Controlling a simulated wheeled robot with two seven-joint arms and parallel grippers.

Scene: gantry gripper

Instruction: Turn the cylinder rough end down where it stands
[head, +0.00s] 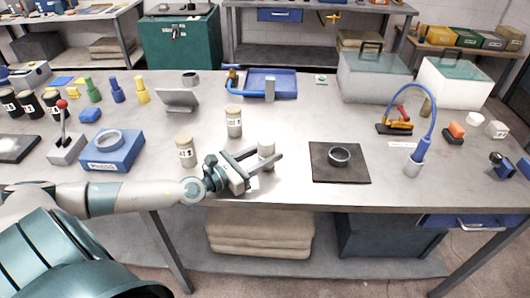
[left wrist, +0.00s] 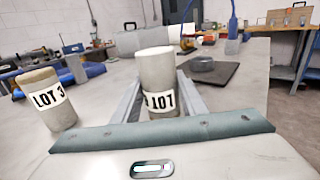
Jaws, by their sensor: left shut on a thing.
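My left gripper (head: 266,157) is shut on a pale grey cylinder (head: 266,148), with one finger on each side of it. The cylinder looks upright near the table's front edge. In the left wrist view the held cylinder (left wrist: 157,75) shows a smooth, pale upper end and a white LOT label, partly cut off by its curve. Its lower end is hidden by the gripper, so I cannot tell whether it touches the table. My right gripper is not in view.
Two labelled cylinders with brownish tops, one behind (head: 234,121) and one to the left (head: 186,150), stand near my gripper. A dark mat (head: 325,173) with a grey ring (head: 339,156) lies to the right. Bare tabletop lies between gripper and mat.

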